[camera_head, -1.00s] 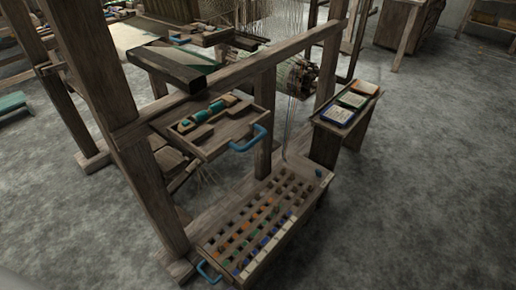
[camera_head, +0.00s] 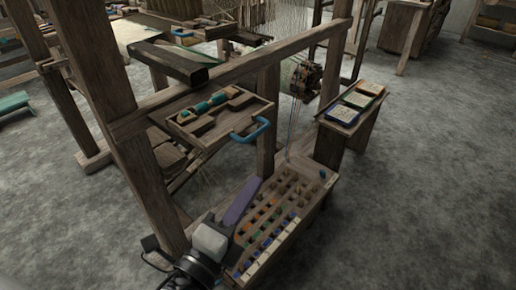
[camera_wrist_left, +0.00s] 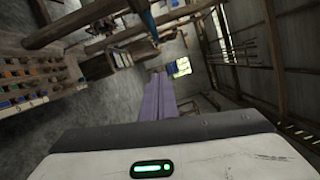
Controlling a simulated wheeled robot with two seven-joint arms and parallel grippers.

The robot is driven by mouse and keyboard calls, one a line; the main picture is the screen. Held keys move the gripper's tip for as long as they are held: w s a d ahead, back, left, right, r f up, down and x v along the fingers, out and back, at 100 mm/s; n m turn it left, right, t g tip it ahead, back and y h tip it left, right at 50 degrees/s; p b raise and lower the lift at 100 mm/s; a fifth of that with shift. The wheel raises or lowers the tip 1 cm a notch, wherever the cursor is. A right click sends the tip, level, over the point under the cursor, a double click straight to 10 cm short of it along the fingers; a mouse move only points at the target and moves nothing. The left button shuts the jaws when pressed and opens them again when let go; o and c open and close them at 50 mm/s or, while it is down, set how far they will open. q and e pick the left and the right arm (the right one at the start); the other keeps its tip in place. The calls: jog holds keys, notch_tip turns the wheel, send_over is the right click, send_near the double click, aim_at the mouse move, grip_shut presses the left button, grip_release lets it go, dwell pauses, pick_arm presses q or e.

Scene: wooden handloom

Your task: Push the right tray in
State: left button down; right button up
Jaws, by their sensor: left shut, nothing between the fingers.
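An upper tray (camera_head: 228,127) with a blue handle (camera_head: 250,131) sticks out from the loom frame and holds wooden and teal tools. Below it is a wide compartment tray (camera_head: 316,200) with several small coloured pieces. I cannot tell for certain which is the right tray. My left gripper (camera_head: 250,184) has purple fingers shut together, empty, over the left edge of the compartment tray and below the upper tray. In the left wrist view the fingers (camera_wrist_left: 158,100) point away, with the compartments to their left. My arm covers the compartment tray's near left corner. My right gripper is not in view.
A thick loom post (camera_head: 140,170) stands left of my gripper. The grey floor (camera_head: 420,210) at the right is clear.

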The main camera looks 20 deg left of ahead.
pick_arm(q)
jog(key=shift+w, duration=0.1)
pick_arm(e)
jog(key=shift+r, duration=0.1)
pick_arm(q)
jog(key=w+a+r+p, duration=0.1)
jog(key=w+a+p, duration=0.1)
jog(key=w, duration=0.9)
jog(key=shift+a+p, duration=0.35)
jog(key=shift+p, duration=0.35)
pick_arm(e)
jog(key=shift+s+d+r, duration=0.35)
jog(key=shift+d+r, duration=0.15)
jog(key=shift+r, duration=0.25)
pick_arm(q)
jog(key=shift+w, duration=0.1)
